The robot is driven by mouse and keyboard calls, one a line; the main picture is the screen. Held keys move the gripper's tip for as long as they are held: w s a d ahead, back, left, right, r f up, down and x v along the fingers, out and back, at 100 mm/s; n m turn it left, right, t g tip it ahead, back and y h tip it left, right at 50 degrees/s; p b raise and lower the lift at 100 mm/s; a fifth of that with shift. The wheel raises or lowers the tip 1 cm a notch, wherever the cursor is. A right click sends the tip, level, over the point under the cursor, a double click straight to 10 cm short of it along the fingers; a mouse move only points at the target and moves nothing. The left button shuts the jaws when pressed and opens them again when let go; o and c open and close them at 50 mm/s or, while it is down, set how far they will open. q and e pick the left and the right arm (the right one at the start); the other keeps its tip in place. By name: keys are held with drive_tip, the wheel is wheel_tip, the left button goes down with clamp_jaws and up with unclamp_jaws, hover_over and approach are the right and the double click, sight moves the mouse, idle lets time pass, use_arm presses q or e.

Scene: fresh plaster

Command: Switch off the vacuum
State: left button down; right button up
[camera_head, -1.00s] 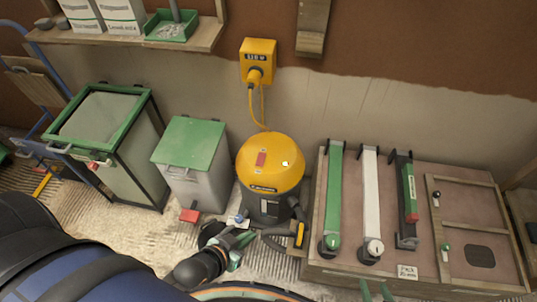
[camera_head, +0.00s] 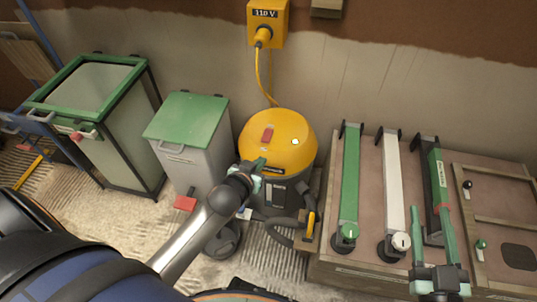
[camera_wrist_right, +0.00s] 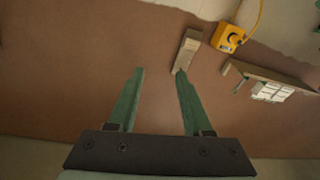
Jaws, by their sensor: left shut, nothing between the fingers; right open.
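The vacuum (camera_head: 285,195) has a yellow lid (camera_head: 290,152) and a dark body, and stands on the floor by the wall. A red switch (camera_head: 267,135) and a small white round spot (camera_head: 295,142) show on the lid. My left gripper (camera_head: 258,163) is shut and empty, at the front left edge of the lid; I cannot tell whether it touches. My right gripper (camera_head: 433,240) is open and empty, over the wooden case at the right. In the right wrist view its two green fingers (camera_wrist_right: 159,75) are apart, facing the wall.
A yellow 110 V box (camera_head: 267,22) on the wall holds the plug and cable. A grey bin with a green lid (camera_head: 187,121) stands left of the vacuum, with a green-rimmed bin (camera_head: 55,83) beyond. A wooden case (camera_head: 370,240) with long tools lies at the right.

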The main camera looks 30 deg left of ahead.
use_arm(q)
drive_tip(key=w+a+n+t+y+b, duration=0.1)
drive_tip(key=w+a+n+y+b, duration=0.1)
drive_tip(key=w+b, duration=0.3)
drive_tip(key=shift+w+a+f+b, duration=0.35)
drive_tip(key=shift+w+a+f, duration=0.05)
drive_tip(key=shift+w+a, duration=0.5)
use_arm(e)
drive_tip(key=r+n+t+y, duration=0.1)
drive_tip(key=s+r+t+y, duration=0.1)
drive_tip(key=s+a+r+n+t+y, duration=0.1)
drive_tip(key=r, duration=0.1)
drive_tip(key=shift+s+a+n, duration=0.1)
drive_tip(key=shift+s+n, duration=0.05)
drive_tip(key=shift+n, duration=0.15)
use_arm(q)
drive_tip(key=shift+d, duration=0.1)
use_arm(e)
drive_tip(key=shift+r, duration=0.1)
